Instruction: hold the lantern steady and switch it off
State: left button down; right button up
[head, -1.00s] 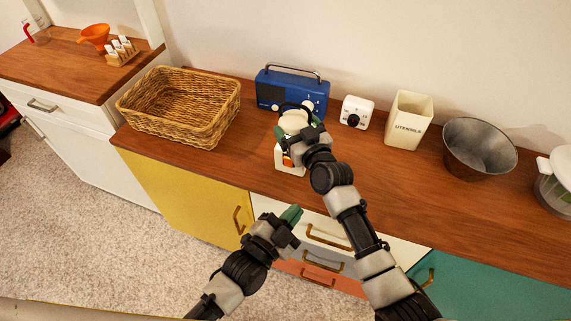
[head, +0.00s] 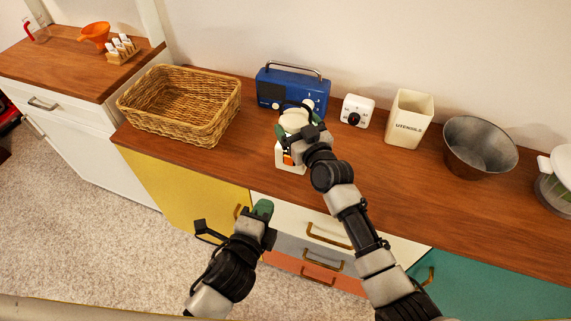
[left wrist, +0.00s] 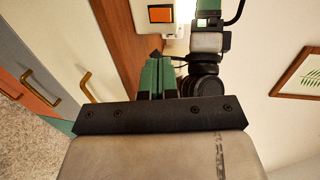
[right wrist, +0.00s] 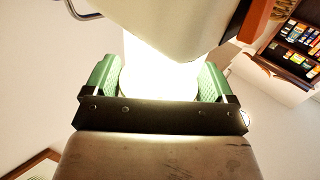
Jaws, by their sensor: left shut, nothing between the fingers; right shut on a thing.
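The lantern (head: 290,168) is white with a rounded cream top and a dark handle, standing on the wooden counter in front of the blue radio. Its orange switch shows in the left wrist view (left wrist: 161,15), on the side facing me. My right gripper (head: 296,128) is shut on the lantern's upper part; in the right wrist view its green fingers (right wrist: 158,80) flank the brightly glowing section. My left gripper (head: 263,208) is shut and empty, in front of the drawers, below the counter edge and apart from the lantern. Its closed green fingers (left wrist: 158,78) point toward the switch side.
A wicker basket (head: 135,118) stands to the left. Behind and right are the blue radio (head: 290,88), a white timer (head: 357,110), a utensils holder (head: 408,118) and a metal bucket (head: 480,148).

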aim_at(289, 159)
pick_arm(q)
jog(key=shift+w, duration=0.1)
pick_arm(e)
jog(key=shift+f, duration=0.1)
pick_arm(q)
jog(key=x, duration=1.2)
jog(key=shift+w+d+r, duration=0.15)
jog(key=shift+w+r, duration=0.1)
jog(key=shift+r, duration=0.05)
jog(key=shift+w+d, duration=0.2)
jog(key=shift+w, duration=0.4)
jog(key=shift+w+r, duration=0.15)
jog(key=shift+w, duration=0.1)
jog(key=shift+s, duration=0.15)
